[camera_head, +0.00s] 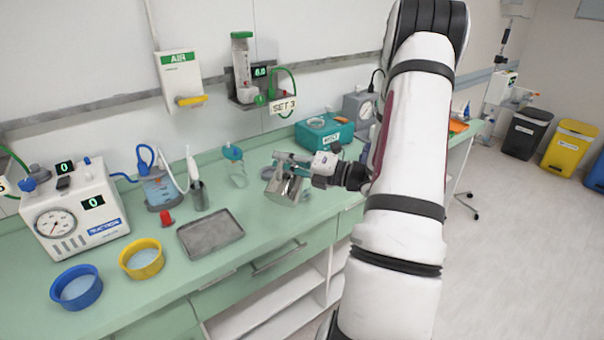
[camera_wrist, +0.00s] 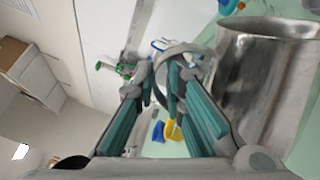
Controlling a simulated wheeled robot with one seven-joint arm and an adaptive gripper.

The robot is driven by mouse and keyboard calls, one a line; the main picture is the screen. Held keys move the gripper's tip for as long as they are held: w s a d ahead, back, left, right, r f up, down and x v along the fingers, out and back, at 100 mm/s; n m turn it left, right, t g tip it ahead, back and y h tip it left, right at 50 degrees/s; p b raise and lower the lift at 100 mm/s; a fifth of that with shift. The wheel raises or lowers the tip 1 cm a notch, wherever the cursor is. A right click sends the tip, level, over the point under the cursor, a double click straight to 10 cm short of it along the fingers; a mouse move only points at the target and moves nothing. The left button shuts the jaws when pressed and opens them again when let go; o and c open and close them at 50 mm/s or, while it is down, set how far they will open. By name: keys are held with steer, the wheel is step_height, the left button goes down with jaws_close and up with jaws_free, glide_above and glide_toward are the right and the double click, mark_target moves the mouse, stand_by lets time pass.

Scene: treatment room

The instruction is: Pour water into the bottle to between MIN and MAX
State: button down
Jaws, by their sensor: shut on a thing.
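My gripper (camera_head: 308,163) is shut on the handle of a shiny metal jug (camera_head: 285,187) above the right part of the green counter. In the wrist view the jug (camera_wrist: 265,85) fills the right side, and its handle sits between the teal finger pads of my gripper (camera_wrist: 172,85). The jug looks tilted in the head view. Its inside and any water are hidden. A small clear bottle (camera_head: 238,177) with a teal top stands on the counter left of the jug, apart from it. Its MIN and MAX marks are too small to read.
A grey metal tray (camera_head: 210,235), a red cap (camera_head: 166,218), a yellow bowl (camera_head: 141,259) and a blue bowl (camera_head: 76,288) lie to the left. A suction unit (camera_head: 75,215) and blue-lidded jar (camera_head: 160,188) stand behind. A teal box (camera_head: 325,132) stands behind the gripper.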

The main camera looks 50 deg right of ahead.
mark_target(280, 171)
steer(key=shift+d+m, duration=0.25)
steer(key=shift+m, duration=0.05)
steer(key=shift+w+d+r+m+p, duration=0.25)
steer(key=shift+d+r+m, duration=0.15)
steer(key=shift+d+m, duration=0.1)
steer(key=shift+w+d+r+m+p, duration=0.1)
steer(key=shift+d+r+m+p, duration=0.15)
steer(key=shift+d+r+m, duration=0.2)
stand_by(2.9)
steer(key=a+f+n, duration=0.1)
steer(key=a+f+n+b, duration=0.1)
steer(key=shift+s+a+n, duration=0.25)
steer(key=shift+s+a, duration=0.05)
steer(key=shift+s+a+r+n, duration=0.2)
steer(key=shift+a+n, duration=0.15)
steer(key=shift+n, duration=0.35)
steer(key=shift+s+a+f+n+b, duration=0.1)
steer(key=shift+a+f+n+b, duration=0.25)
steer(key=shift+f+n+b, duration=0.25)
steer(key=shift+f, duration=0.15)
stand_by(0.6)
steer(key=shift+a+f+n+b, duration=0.35)
steer(key=shift+f+n, duration=0.15)
steer(key=shift+f, duration=0.05)
steer(key=s+a+f+n+b, duration=0.2)
steer(key=a+f+n+b, duration=0.5)
steer(key=f+n+b, duration=0.1)
steer(key=shift+s+f+n+b, duration=0.3)
steer(key=shift+f+b, duration=0.3)
steer(key=shift+b, duration=0.45)
